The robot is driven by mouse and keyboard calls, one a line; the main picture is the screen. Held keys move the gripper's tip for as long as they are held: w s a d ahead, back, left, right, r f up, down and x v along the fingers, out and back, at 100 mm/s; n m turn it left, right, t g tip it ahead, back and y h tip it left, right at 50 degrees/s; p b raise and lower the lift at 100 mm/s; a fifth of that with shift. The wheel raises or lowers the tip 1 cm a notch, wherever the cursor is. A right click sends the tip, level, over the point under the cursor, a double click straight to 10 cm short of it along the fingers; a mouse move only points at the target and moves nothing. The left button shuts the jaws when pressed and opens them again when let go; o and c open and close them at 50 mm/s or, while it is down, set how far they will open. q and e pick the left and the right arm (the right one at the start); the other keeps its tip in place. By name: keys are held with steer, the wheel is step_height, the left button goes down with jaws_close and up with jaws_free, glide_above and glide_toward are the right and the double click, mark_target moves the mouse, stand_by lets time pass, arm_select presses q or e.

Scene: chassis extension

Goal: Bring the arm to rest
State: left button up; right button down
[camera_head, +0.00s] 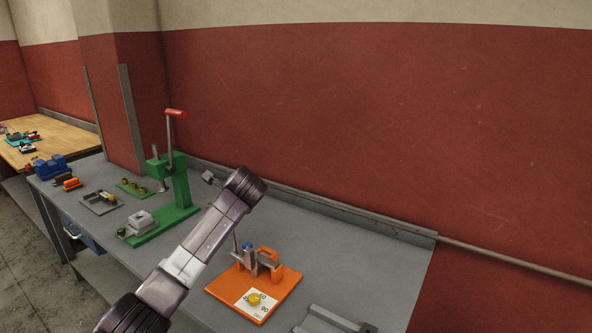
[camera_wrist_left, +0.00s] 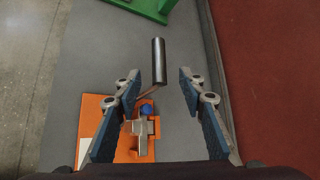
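My left gripper (camera_wrist_left: 160,80) is open in the left wrist view, its two blue-padded fingers spread apart. A steel cylindrical handle (camera_wrist_left: 158,62) on a thin bent rod shows between and beyond the fingertips, with clear space on both sides. The rod leads down to an orange fixture (camera_wrist_left: 122,150) with a blue knob (camera_wrist_left: 146,109). In the head view, my purple-grey arm (camera_head: 208,232) crosses the bench from the bottom and hides the gripper and part of the rod. The orange fixture (camera_head: 280,293) stands just right of the arm. My right gripper is not in view.
The grey bench (camera_head: 345,270) holds a green lever press (camera_head: 180,190) with a red handle, small trays and blue and orange blocks to the left. A grey rail piece (camera_head: 332,322) lies at the front. A red wall (camera_head: 400,120) stands behind; bare bench lies right of the fixture.

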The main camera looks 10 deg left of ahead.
arm_select(q)
steer(key=s+d+f+n+h, duration=0.1)
steer(key=s+d+f+n, duration=0.1)
steer(key=s+d+f, duration=0.2)
steer(key=s+d+f+n+g+h, duration=0.1)
steer(key=s+d+f+n+h, duration=0.1)
steer(key=s+f, duration=0.6)
steer(key=s+d+f+n+g+h, duration=0.1)
steer(key=s+d+f, duration=0.4)
steer(key=f, duration=0.5)
steer(key=shift+s+d+f+n, duration=0.3)
steer(key=shift+s+f+n, duration=0.1)
steer(key=shift+s, duration=0.3)
steer(key=s+d+f+n+g+h, duration=0.15)
steer(key=s+n, duration=0.45)
steer(key=s, duration=1)
steer(key=s+f+n+g+h, duration=0.25)
steer(key=s+n, duration=0.35)
steer(key=s, duration=1)
step_height(320, 180, down, 31)
steer(key=s+y+b, duration=0.1)
steer(key=s+b, duration=0.2)
steer(key=s+a+f+g+b, duration=0.1)
steer(key=s+a+f, duration=0.1)
steer(key=s+f, duration=1.4)
steer(key=shift+a+f+m+b, duration=0.2)
steer(key=shift+a+m+b, duration=0.1)
